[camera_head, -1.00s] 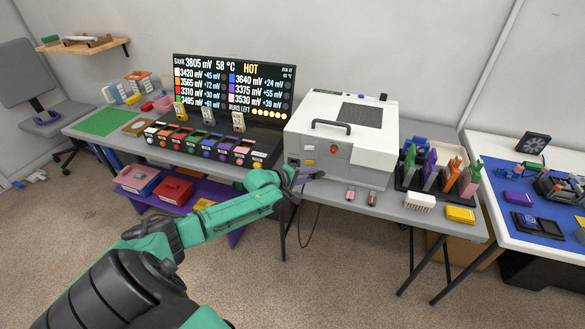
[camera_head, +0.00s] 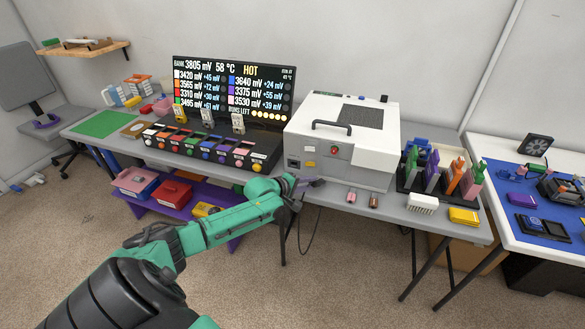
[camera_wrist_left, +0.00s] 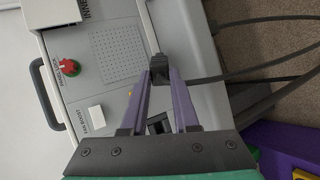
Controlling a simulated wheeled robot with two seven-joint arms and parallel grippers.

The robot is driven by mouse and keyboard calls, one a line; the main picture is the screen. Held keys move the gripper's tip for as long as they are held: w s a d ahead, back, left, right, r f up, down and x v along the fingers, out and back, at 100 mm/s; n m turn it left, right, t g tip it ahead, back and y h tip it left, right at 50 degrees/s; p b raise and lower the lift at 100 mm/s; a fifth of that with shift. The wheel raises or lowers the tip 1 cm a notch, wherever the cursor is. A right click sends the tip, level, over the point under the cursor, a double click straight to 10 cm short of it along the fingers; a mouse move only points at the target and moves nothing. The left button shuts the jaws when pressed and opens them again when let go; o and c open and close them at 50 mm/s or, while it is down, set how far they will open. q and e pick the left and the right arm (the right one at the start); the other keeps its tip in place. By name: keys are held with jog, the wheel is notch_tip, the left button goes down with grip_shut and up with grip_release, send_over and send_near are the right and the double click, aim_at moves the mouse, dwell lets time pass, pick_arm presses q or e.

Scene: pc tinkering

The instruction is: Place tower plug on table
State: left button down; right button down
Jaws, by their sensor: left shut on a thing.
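My left gripper (camera_head: 310,183) is in front of the white tower box (camera_head: 364,157), near the front edge of the grey table (camera_head: 408,210). In the left wrist view my left gripper (camera_wrist_left: 158,78) has its purple fingers shut on the black tower plug (camera_wrist_left: 157,66), with a dark cable running off to the right. A dark socket (camera_wrist_left: 158,124) on the box's face shows between the fingers, apart from the plug. The plug is too small to make out in the head view. My right gripper is not in view.
A row of coloured slots (camera_head: 205,148) stands to the left, below a screen (camera_head: 232,88). A white brush-like block (camera_head: 423,204) and a yellow box (camera_head: 464,216) are to the right.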

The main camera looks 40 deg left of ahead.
pick_arm(q)
jog(key=shift+f+b, duration=0.3)
jog(key=shift+f, duration=0.15)
jog(key=c, duration=1)
grip_release()
jog(key=o, duration=0.5)
jog(key=shift+o, duration=0.4)
jog(key=shift+s, duration=0.1)
jog(key=p+v, duration=0.8)
jog(key=p, duration=0.1)
